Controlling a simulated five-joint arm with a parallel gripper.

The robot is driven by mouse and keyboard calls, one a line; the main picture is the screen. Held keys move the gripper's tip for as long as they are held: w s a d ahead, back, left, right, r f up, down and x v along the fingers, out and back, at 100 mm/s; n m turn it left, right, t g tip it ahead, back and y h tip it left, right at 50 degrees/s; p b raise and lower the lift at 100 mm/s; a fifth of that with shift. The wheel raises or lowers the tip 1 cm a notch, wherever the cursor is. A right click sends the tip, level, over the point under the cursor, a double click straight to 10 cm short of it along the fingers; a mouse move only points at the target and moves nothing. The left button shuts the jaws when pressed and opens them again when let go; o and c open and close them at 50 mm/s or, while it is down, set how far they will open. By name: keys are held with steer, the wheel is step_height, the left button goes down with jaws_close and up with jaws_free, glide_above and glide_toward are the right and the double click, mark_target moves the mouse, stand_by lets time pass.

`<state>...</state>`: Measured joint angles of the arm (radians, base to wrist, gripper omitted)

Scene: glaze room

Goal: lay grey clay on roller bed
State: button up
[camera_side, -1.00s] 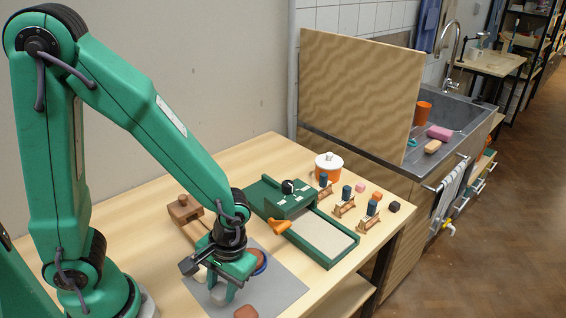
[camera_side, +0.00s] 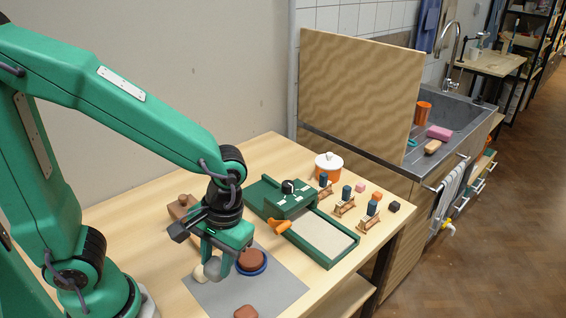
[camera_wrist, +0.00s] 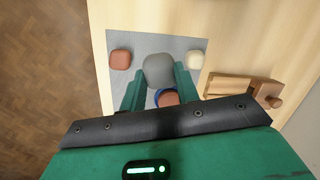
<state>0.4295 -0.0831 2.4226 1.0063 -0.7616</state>
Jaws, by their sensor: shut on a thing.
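My gripper (camera_side: 221,272) is shut on the grey clay (camera_side: 212,267), a rounded grey lump, above the grey mat (camera_side: 262,287). In the wrist view the grey clay (camera_wrist: 159,70) sits between the two green fingers (camera_wrist: 158,88). The roller bed (camera_side: 322,237) is a pale slab in a green frame, with a green roller housing (camera_side: 290,202) and an orange crank handle (camera_side: 279,226). It stands to the right of my gripper, and its bed is bare.
A brown clay lump (camera_side: 251,259) lies in a blue dish beside my gripper. A reddish lump (camera_side: 246,312) and a cream lump (camera_side: 200,273) lie on the mat. A wooden block tool (camera_side: 181,206), an orange lidded pot (camera_side: 328,167) and small stamps (camera_side: 347,193) stand around.

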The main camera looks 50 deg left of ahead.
steer(key=shift+w, duration=0.1)
stand_by(0.4)
steer(key=w+d+r+m, duration=0.1)
steer(key=w+d, duration=0.1)
steer(key=w, duration=0.5)
steer(key=w+d+r+m, duration=0.1)
steer(key=w+d, duration=0.2)
steer(key=w, duration=0.4)
steer(key=w+d+r+m, duration=0.1)
steer(key=w+d, duration=0.2)
steer(key=w, duration=0.4)
steer(key=shift+w+r+t, duration=0.15)
steer(key=shift+t, duration=0.15)
glide_above(315, 230)
steer(key=shift+h, duration=0.3)
steer(key=f, duration=0.7)
steer(key=shift+w, duration=0.3)
steer(key=shift+f, duration=2)
steer(key=o, duration=0.5)
steer(key=shift+f, duration=0.15)
steer(key=o, duration=0.5)
